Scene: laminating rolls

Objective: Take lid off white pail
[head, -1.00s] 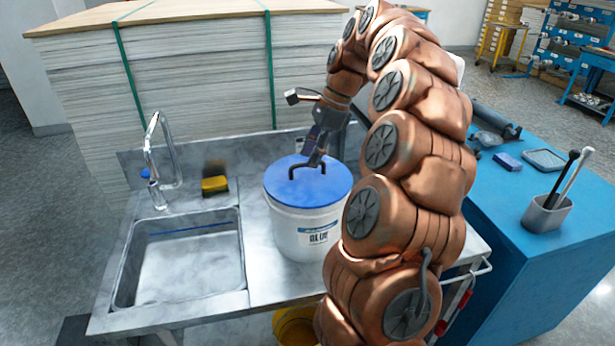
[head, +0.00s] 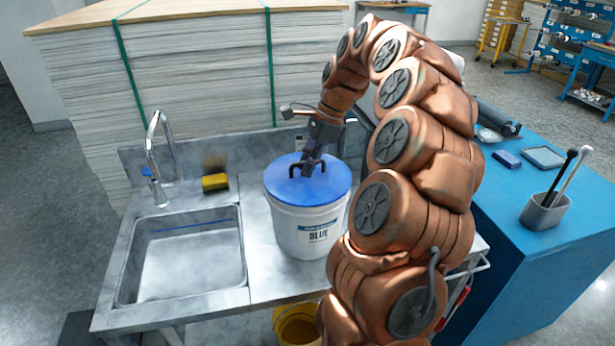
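The white pail (head: 303,237) stands upright on the metal counter, right of the sink. Its blue lid (head: 288,190) sits flat on the pail's rim. A dark arched handle (head: 294,170) stands up from the middle of the lid. My gripper (head: 309,168) points down at the handle, with its fingertips at or just over the handle's top. The fingers overlap the handle in the picture, and I cannot tell whether they are closed on it. My arm covers the area right of the pail.
The sink basin (head: 185,255) with its faucet (head: 160,145) lies to the left. A yellow sponge (head: 215,182) lies behind the basin. A yellow bucket (head: 298,328) is below the counter. A blue cabinet (head: 530,265) with tools on top stands at the right.

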